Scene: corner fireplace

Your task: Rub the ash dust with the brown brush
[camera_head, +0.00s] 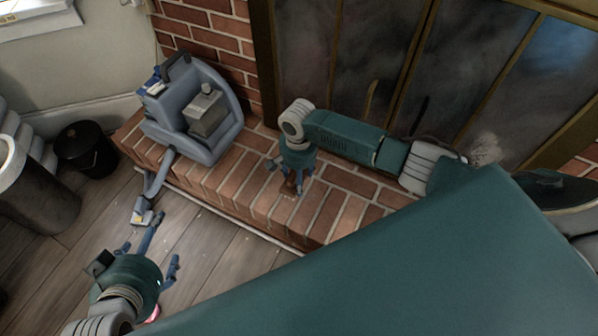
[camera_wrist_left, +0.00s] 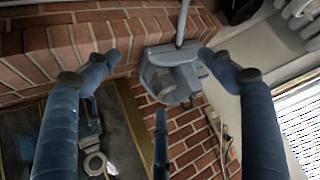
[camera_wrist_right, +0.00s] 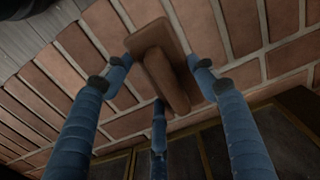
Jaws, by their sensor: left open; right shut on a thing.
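The brown brush (camera_wrist_right: 165,75) is between the fingers of my right gripper (camera_wrist_right: 160,75) in the right wrist view. In the head view the right gripper (camera_head: 290,170) is shut on the brush (camera_head: 291,184), low over the brick hearth (camera_head: 258,195); I cannot tell whether the brush touches the bricks. A pale grey patch (camera_head: 484,149), possibly the ash dust, shows at the right by the fireplace, partly hidden behind my right arm. My left gripper (camera_head: 150,250) is open and empty above the wooden floor.
A grey-blue vacuum (camera_head: 222,140) stands on the hearth's left end; it also shows in the left wrist view (camera_wrist_left: 172,75). Its nozzle (camera_head: 147,214) is close to my left gripper. A black bin (camera_head: 88,150) stands at the left. Glass fireplace doors (camera_head: 375,60) rise behind the hearth.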

